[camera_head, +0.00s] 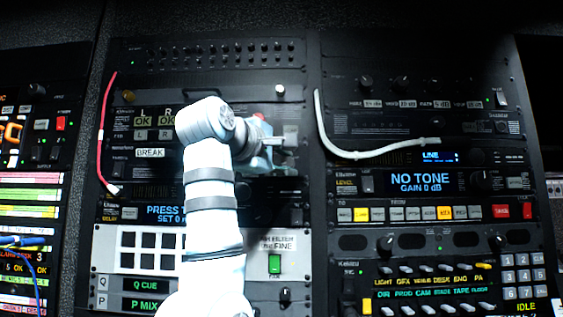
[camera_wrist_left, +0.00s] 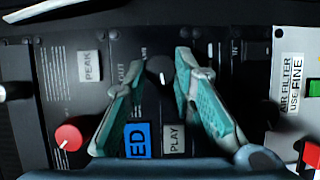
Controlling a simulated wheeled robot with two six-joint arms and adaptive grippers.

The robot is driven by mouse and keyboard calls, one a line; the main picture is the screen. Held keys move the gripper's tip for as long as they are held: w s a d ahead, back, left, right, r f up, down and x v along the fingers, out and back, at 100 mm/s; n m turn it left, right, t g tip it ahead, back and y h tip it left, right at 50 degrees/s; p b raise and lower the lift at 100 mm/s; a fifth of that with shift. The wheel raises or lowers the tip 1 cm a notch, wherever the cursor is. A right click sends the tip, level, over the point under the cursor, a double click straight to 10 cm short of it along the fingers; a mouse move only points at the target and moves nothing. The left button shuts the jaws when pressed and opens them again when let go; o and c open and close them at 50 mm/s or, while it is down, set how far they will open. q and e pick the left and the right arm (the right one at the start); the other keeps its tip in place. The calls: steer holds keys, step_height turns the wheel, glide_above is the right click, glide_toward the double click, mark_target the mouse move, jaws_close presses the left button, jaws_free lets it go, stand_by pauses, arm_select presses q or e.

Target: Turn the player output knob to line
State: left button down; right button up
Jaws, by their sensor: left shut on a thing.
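The player output knob (camera_wrist_left: 159,70) is a small black knob with a short pale mark, beside the lettering OUT in the left wrist view. My left gripper (camera_wrist_left: 161,62) has its two teal-padded fingers on either side of the knob, shut on it. In the head view my left gripper (camera_head: 272,146) is at the player panel, left of the rack divide, and my arm hides the knob and much of the panel. The position lettering around the knob is not readable. My right gripper is not in view.
A red knob (camera_wrist_left: 69,137), a PEAK button (camera_wrist_left: 90,66), a PLAY button (camera_wrist_left: 174,139) and a blue display (camera_wrist_left: 138,140) are close to the fingers. A white cable (camera_head: 340,148) hangs across the right rack, and a red cable (camera_head: 101,130) on the left.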

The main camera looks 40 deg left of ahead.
arm_select(q)
steer(key=c, duration=1.5)
jaws_free()
steer(key=shift+o, duration=0.8)
steer(key=shift+d, duration=0.15)
steer(key=v, duration=0.7)
steer(key=shift+s, duration=0.3)
